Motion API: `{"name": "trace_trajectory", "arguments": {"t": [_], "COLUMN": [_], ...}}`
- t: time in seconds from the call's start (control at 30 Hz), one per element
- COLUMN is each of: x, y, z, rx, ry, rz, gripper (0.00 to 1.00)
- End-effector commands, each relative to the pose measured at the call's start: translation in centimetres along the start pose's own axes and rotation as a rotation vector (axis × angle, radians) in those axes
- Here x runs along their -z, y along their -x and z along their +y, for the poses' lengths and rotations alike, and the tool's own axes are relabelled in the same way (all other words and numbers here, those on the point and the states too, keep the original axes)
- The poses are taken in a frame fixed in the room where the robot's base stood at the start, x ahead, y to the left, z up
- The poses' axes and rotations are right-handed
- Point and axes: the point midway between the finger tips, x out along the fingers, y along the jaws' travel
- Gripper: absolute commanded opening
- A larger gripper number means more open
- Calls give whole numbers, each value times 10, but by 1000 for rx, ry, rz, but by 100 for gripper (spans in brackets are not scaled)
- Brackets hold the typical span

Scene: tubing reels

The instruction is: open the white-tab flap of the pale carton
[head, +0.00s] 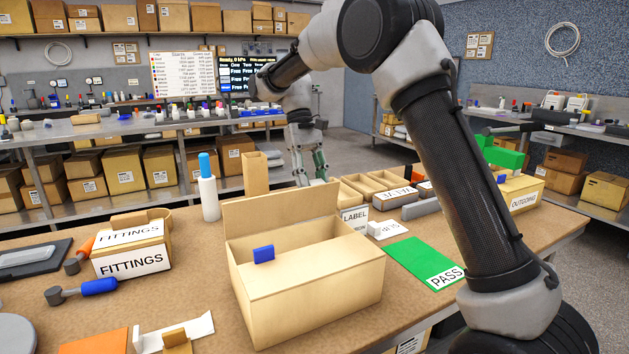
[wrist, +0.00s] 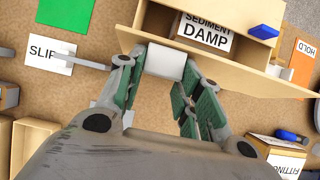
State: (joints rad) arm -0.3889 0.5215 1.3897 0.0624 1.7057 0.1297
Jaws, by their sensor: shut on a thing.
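The pale carton (head: 320,292) stands on the bench in the head view. Its far flap (head: 275,212) is raised roughly upright, leaving a gap at the back of the top. The near flap (head: 310,262) lies flat and bears a blue tab (head: 263,254), also in the wrist view (wrist: 263,31). In the wrist view the white tab (wrist: 166,60) sits on the raised flap's edge (wrist: 235,76), between my gripper's fingers (wrist: 163,78), which are shut on it. A "SEDIMENT DAMP" label (wrist: 206,31) shows inside the carton. In the head view my gripper (head: 314,180) is behind the raised flap.
A white bottle with a blue top (head: 208,190) and a tall cardboard box (head: 255,173) stand behind the carton. A fittings box (head: 132,246) is left, a green PASS mat (head: 422,262) right. Open trays (head: 370,184) lie behind. Tools lie at the left.

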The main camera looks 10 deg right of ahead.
Motion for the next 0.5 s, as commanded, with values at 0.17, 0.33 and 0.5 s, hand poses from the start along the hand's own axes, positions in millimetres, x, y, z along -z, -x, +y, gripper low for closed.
{"name": "trace_trajectory", "arguments": {"t": [0.17,0.33,0.5], "x": [5,7,8], "y": [-3,-3,-3], "z": [0,0,0], "rx": [2,2,3], "ry": [-1,0,0], "rz": [-31,-49,-61], "gripper": [0,0,0]}}
